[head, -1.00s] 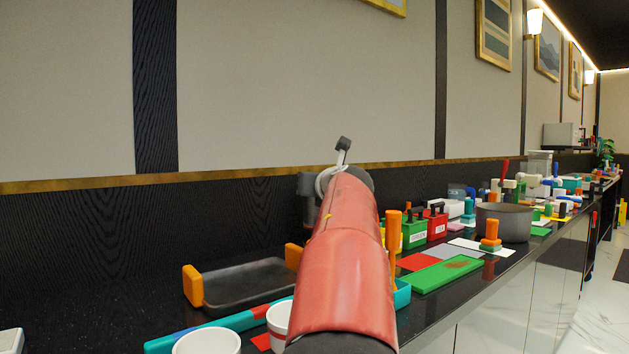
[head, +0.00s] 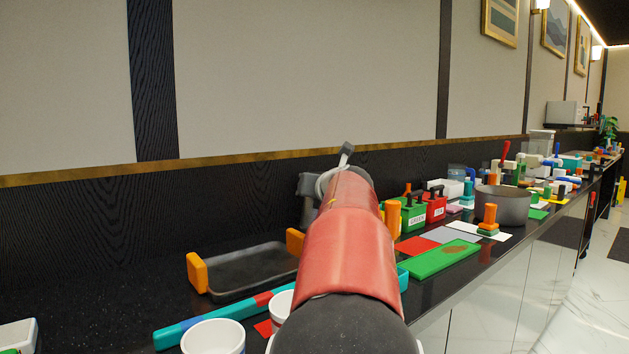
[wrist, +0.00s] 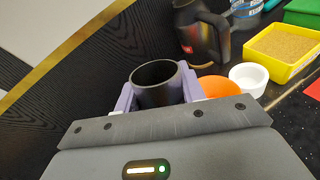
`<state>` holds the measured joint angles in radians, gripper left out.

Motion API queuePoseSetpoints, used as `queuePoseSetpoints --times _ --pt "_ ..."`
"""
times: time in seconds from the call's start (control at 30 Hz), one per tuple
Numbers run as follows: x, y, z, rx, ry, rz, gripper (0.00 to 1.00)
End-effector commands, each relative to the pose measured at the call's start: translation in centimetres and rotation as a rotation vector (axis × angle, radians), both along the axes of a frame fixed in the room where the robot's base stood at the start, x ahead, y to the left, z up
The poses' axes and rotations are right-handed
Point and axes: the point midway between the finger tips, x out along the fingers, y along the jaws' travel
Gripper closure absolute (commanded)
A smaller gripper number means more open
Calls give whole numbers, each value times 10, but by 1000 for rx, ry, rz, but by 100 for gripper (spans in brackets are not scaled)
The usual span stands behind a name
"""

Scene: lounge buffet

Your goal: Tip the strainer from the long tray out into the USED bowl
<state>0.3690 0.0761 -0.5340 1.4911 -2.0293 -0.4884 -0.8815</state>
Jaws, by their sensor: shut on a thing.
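In the wrist view, my gripper (wrist: 157,98) has its lavender fingers shut on a dark, round, hollow cup-like thing (wrist: 158,72), which I take to be the strainer. Its open rim faces the camera, and its inside looks dark; I cannot tell what it holds. An orange bowl (wrist: 219,86) shows just right of it, partly hidden by my gripper. No USED label is readable, so I cannot tell which bowl is the USED one. A dark tray with orange handles (head: 245,285) lies left of my arm.
In the wrist view, a dark jug (wrist: 200,32), a white cup (wrist: 249,78) and a yellow tub of brown grains (wrist: 283,48) stand close by. In the head view, white cups (head: 213,338), a green board (head: 440,259) and a grey pot (head: 502,206) crowd the counter.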

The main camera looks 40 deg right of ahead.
Motion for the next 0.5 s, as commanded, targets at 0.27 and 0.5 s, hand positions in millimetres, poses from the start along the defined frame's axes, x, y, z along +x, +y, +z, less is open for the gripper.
queuePoseSetpoints --times 0.27,0.5 --pt "0 1 -3 54 16 1 99" --pt "0 2 -14 132 39 1 99"
